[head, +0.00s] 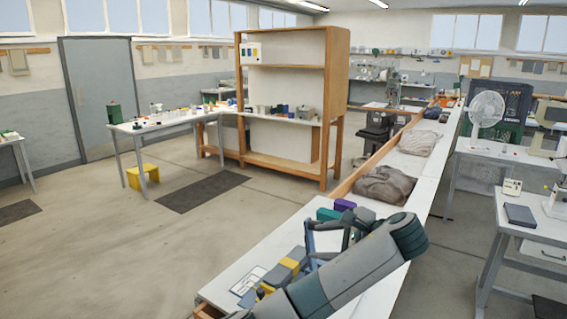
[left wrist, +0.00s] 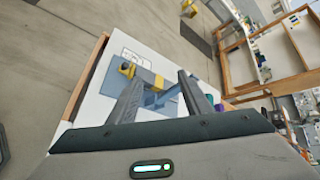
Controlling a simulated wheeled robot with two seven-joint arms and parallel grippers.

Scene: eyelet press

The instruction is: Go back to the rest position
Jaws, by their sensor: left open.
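My left gripper (left wrist: 159,82) is open in the left wrist view, its two dark fingers spread over the white bench, with nothing visibly held between them. Past the fingers lie a yellow and dark grey piece (left wrist: 145,75) and a blue-grey tool (left wrist: 160,97) on a blue mat (left wrist: 105,93). In the head view my left arm crosses the near end of the bench and partly hides these things. The yellow piece also shows there (head: 291,265), left of the arm. My right gripper is in neither view.
A fan (head: 486,108) and side tables stand to the right. A wooden shelf (head: 327,100) stands behind.

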